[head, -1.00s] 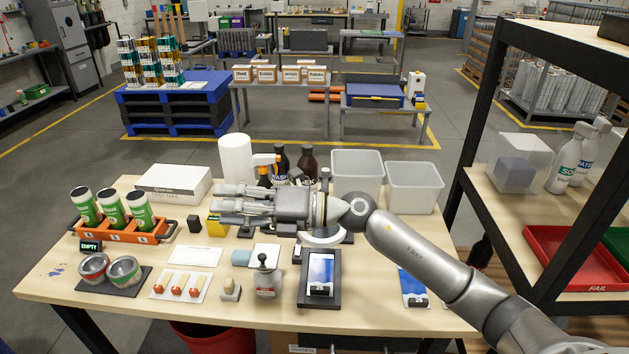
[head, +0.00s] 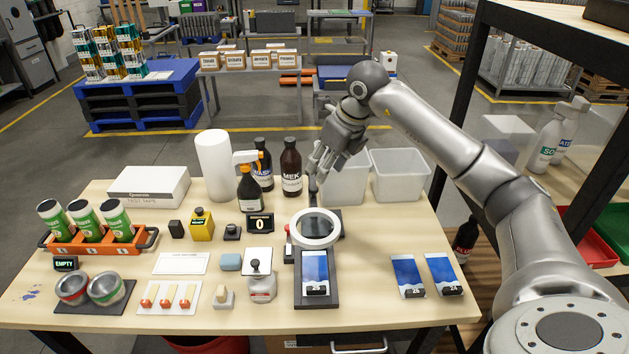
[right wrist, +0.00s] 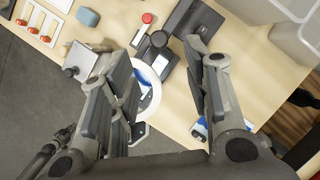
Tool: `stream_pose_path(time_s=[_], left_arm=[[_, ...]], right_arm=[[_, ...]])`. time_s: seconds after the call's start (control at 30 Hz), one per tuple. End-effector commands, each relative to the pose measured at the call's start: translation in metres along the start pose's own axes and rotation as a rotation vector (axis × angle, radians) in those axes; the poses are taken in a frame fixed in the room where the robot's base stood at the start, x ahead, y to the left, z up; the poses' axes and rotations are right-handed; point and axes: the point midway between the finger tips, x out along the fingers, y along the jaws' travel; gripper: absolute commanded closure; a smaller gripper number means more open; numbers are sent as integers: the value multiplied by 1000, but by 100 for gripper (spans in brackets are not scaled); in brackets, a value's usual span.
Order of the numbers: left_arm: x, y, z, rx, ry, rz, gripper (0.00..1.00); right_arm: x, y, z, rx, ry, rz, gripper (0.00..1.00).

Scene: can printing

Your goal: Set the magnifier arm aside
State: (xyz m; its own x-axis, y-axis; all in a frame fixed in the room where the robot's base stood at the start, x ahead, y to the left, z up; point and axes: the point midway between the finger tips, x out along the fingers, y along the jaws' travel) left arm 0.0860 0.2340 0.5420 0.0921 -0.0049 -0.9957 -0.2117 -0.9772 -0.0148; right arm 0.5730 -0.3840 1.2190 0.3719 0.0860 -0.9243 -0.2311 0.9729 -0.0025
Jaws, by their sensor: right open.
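The magnifier has a white ring lens (head: 316,228) that stands over the top end of a dark plate with a blue-and-white card (head: 315,272). A dark upright post (head: 313,190) rises behind the ring. In the right wrist view the white ring (right wrist: 155,78) is partly hidden behind a finger, with a round dark knob (right wrist: 158,40) near it. My right gripper (head: 322,163) is open and points down above the post. In the right wrist view its open fingers (right wrist: 155,60) frame the knob and part of the ring, with nothing held. My left gripper is out of view.
Two translucent bins (head: 400,176) and dark bottles (head: 291,168) stand behind the magnifier. Left are a counter showing 0 (head: 260,224) and a stamp (head: 262,283). Two blue cards (head: 408,276) lie right. Bare tabletop lies right of the ring.

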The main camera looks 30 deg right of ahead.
Motion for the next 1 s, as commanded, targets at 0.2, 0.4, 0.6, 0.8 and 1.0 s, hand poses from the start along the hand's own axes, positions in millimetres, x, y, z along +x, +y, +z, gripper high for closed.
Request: stream_pose_path(time_s=[0.2,0.4,0.6,0.8,1.0], left_arm=[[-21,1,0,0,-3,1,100],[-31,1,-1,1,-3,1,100],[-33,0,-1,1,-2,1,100],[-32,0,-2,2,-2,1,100],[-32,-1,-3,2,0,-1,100]], right_arm=[[41,2,1,0,3,5,56],[70,1,1,-1,0,4,56],[82,1,0,-2,-1,2,56],[82,1,0,-2,-2,2,56],[82,1,0,-2,-2,2,78]])
